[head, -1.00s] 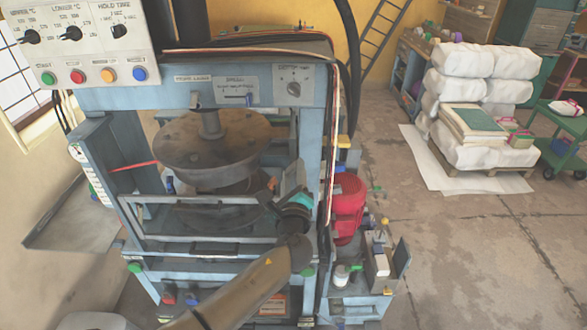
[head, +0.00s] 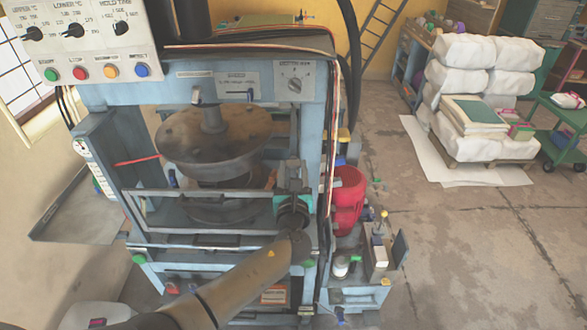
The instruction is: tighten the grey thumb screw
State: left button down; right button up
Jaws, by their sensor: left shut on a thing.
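The blue press (head: 200,95) stands in front of me with its round dark platen (head: 205,150) in the middle. My left gripper (head: 291,172) is at the right side of the press opening, beside the right post. It is shut on what seems to be the grey thumb screw, but its fingers and body hide the screw. The left arm reaches up to it from the bottom of the head view. My right gripper is not in view.
A guard frame with horizontal bars (head: 200,193) crosses the front of the press. A control panel (head: 85,40) hangs at the upper left. A red drum-shaped part (head: 347,200) and a small side bench (head: 365,296) stand right of the press.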

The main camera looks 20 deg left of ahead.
pick_arm(q)
jog(key=shift+m, duration=0.3)
jog(key=shift+c, duration=1.8)
grip_release()
jog(key=shift+s, duration=0.15)
jog(key=b+v, duration=0.1)
jog(key=v, duration=1.4)
